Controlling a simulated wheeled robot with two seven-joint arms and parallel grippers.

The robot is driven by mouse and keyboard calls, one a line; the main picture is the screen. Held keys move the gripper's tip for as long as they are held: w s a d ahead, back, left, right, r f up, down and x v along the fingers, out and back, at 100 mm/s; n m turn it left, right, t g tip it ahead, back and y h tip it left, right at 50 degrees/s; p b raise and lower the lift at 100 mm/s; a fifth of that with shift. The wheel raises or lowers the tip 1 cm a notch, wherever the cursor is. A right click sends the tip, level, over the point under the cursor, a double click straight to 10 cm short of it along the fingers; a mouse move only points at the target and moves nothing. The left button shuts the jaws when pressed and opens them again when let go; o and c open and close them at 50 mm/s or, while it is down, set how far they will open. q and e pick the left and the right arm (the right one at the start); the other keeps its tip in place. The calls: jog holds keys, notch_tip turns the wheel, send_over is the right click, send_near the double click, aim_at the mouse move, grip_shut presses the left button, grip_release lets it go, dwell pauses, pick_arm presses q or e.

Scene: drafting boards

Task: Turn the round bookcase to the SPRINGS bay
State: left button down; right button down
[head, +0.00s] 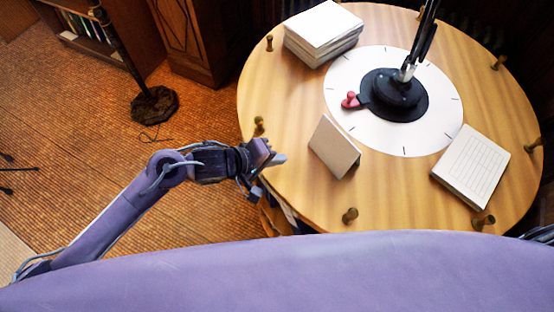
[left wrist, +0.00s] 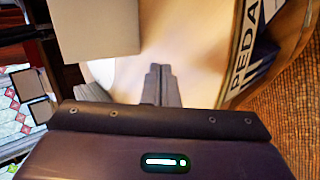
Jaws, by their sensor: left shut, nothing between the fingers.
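The round bookcase (head: 400,195) has a round wooden top with brass-coloured pegs around its rim. In the left wrist view its side shows a bay label (left wrist: 243,60) whose visible letters read "PEDA"; I see no SPRINGS label. My left gripper (head: 272,157) is shut and empty at the left edge of the top, close to a peg (head: 259,126). I cannot tell whether it touches the peg or rim. Its closed fingers also show in the left wrist view (left wrist: 158,85). My right gripper is not in view.
On the top are a white dial with a black lamp base (head: 393,95) and red pointer (head: 350,100), a paper stack (head: 322,30), a folded card (head: 334,148) and a lined pad (head: 471,165). A floor stand (head: 154,104) is at left.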

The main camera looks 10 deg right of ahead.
pick_arm(q)
jog(key=shift+r+p, duration=1.2)
jog(key=shift+r, duration=0.65)
notch_tip(320, 180, up, 4)
jog(key=shift+r, duration=0.2)
jog(key=shift+d, duration=0.1)
